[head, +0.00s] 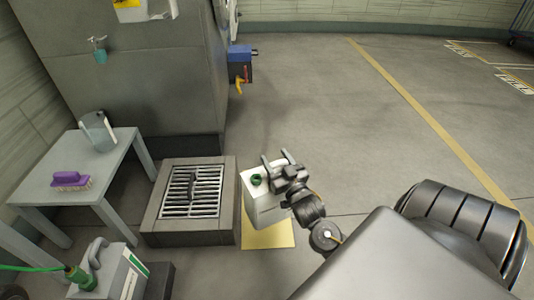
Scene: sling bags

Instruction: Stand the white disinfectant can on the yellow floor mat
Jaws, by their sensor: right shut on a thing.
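The white disinfectant can (265,210) has a dark green cap and hangs or stands over the far part of the yellow floor mat (268,239). The can hides the mat's far part; the near part shows bare. I cannot tell whether the can's base touches the mat. My right gripper (275,161) is at the top right of the can, shut on it, with its fingers near the cap. The can looks slightly tilted. My left gripper is not in view.
A drain grate (193,192) in a raised concrete frame lies just left of the mat. Open floor lies to the right.

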